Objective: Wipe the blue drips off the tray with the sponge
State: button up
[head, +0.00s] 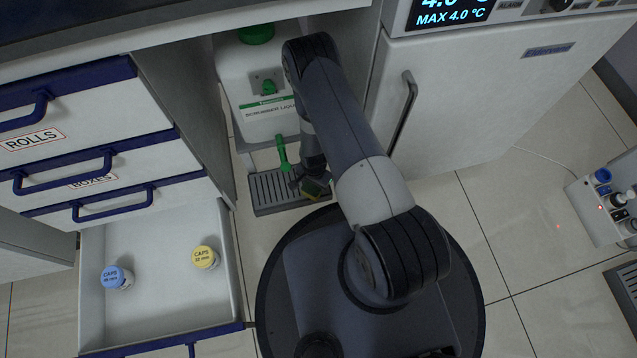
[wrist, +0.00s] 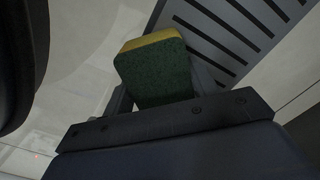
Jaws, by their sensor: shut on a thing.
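A grey slotted tray (head: 269,191) lies on the floor below a white canister, in front of the cabinet opening. My gripper (head: 311,186) is over the right part of the tray, shut on a sponge (head: 316,190) with a yellow side and a dark green side. In the wrist view the sponge (wrist: 155,75) sticks out beyond the jaws, and the slotted tray (wrist: 225,35) lies behind it. I cannot tell whether the sponge touches the tray. No blue drips show on the visible part of the tray; my arm and the sponge hide some of it.
A white canister (head: 262,75) with a green tap (head: 284,152) stands just behind the tray. An open drawer (head: 160,290) with a blue-lidded jar (head: 115,277) and a yellow-lidded jar (head: 205,257) is at left. A white fridge door (head: 450,110) is at right.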

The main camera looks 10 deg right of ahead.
aim_at(306, 185)
jog(key=shift+a+f+b, duration=0.2)
jog(key=shift+a+b, duration=0.45)
jog(key=shift+a, duration=0.9)
jog(key=shift+r, duration=0.1)
jog(key=shift+d, duration=0.1)
jog(key=shift+d+b, duration=0.55)
jog(key=shift+d, duration=0.9)
jog(key=shift+s+d+b, duration=0.1)
jog(key=shift+d+b, duration=0.25)
jog(key=shift+d, duration=1.65)
jog(key=shift+r+p, duration=1.95)
jog(key=shift+r, duration=1.1)
